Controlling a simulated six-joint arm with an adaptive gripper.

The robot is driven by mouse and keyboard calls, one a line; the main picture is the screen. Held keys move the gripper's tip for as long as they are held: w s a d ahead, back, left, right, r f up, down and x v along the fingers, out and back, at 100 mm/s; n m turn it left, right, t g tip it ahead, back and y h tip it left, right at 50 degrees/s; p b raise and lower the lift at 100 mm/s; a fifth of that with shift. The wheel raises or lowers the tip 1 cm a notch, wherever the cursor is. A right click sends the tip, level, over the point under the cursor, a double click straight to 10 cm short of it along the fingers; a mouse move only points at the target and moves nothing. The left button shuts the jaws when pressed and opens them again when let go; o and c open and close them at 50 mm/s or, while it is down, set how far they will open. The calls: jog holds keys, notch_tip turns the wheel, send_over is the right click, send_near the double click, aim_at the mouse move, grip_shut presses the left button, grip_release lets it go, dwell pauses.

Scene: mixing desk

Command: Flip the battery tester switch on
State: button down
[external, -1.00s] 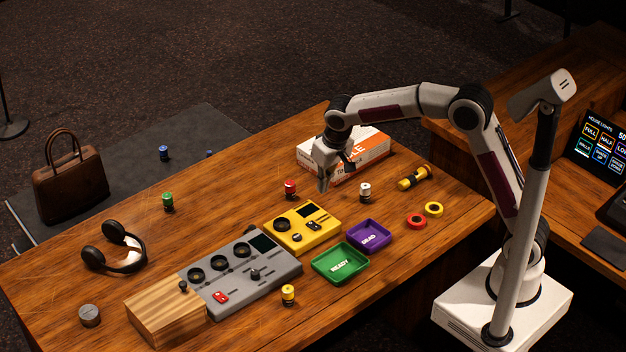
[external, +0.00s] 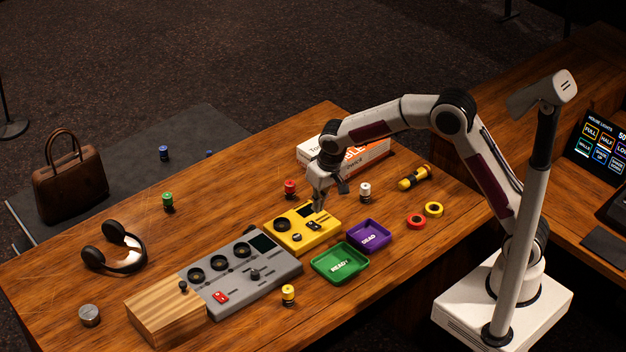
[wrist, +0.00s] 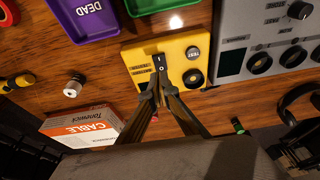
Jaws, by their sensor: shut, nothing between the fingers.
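The yellow battery tester (external: 290,239) sits on the wooden desk beside the grey mixing unit. Its small black switch (external: 314,226) is on the tester's right part; in the wrist view the switch (wrist: 160,62) shows I and O marks. I cannot tell clearly which side is pressed. My gripper (external: 319,208) is shut and empty, pointing down over the tester's far right part. In the wrist view my gripper's fingertips (wrist: 160,78) are right beside the switch and hide part of the tester's face. Whether they touch it is unclear.
The tester also has a TEST button (wrist: 193,52) and a round socket (external: 281,224). Purple DEAD tray (external: 387,238) and green READY tray (external: 352,277) are close by. The grey mixing unit (external: 275,280) is at left, a cable box (external: 370,156) behind. Loose batteries stand around.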

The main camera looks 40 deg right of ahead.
aim_at(317, 227)
jog(key=x, duration=0.3)
jog(key=shift+s+f, duration=0.4)
jog(key=shift+f, duration=0.9)
jog(key=shift+s+f, duration=0.2)
jog(key=shift+f, duration=0.25)
jog(key=shift+w+r, duration=0.1)
jog(key=shift+w, duration=0.1)
jog(key=shift+w+r, duration=0.2)
jog(key=shift+w, duration=0.25)
jog(key=shift+r, duration=0.2)
